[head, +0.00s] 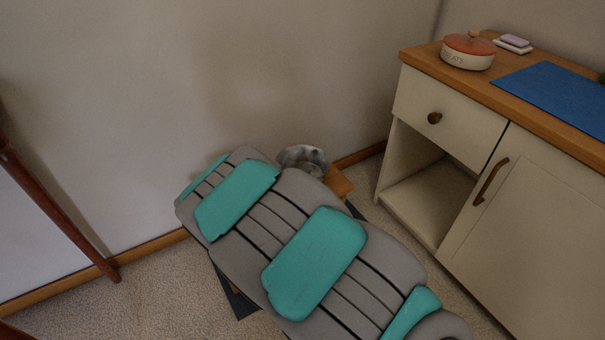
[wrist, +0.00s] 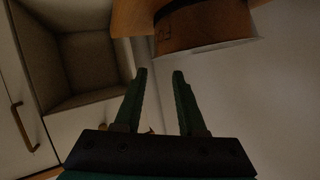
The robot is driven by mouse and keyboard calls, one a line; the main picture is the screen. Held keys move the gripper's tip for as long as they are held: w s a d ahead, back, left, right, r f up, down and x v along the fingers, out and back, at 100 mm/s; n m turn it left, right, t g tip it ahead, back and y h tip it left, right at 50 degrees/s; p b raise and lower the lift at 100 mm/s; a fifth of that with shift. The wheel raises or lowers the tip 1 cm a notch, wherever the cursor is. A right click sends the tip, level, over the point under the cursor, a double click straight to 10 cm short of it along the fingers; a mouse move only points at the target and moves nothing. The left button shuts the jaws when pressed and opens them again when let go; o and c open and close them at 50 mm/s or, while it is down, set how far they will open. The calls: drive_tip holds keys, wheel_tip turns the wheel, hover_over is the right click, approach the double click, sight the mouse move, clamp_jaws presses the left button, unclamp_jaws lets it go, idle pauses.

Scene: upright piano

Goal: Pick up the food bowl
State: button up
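The food bowl (head: 303,157) shows in the head view just past my arm, with a shiny grey, mottled inside. It rests on or over a small wooden stand (head: 339,182), and my arm hides its near part. In the wrist view the bowl (wrist: 205,27) is at the top, brown-sided with dark lettering and a pale rim. It appears upside down there, against the wooden surface (wrist: 130,17). My gripper (wrist: 158,74) is open and empty, its two green fingers pointing toward the bowl, apparently short of it. The head view hides my gripper behind my arm.
A pale cabinet (head: 450,121) with an open cubby stands on the right. On its top are a red-lidded pot (head: 468,51), a blue mat (head: 556,92) and a small stacked item (head: 514,42). The wall is close behind the bowl. A dark wooden leg (head: 62,216) stands at left.

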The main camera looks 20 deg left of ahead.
sight(322, 175)
drive_tip(key=shift+s+f+b+x, duration=0.1)
drive_tip(key=shift+f+b+x, duration=0.05)
drive_tip(key=shift+x, duration=1.1)
drive_tip(key=shift+s+f+b+x, duration=0.1)
drive_tip(key=shift+f+b+x, duration=0.1)
drive_tip(key=shift+x, duration=1)
drive_tip(key=shift+s+f+b+x, duration=0.1)
drive_tip(key=shift+f+b+x, duration=0.05)
drive_tip(key=shift+x, duration=1.1)
drive_tip(key=shift+w+d, duration=0.1)
drive_tip(key=shift+d, duration=0.05)
clamp_jaws()
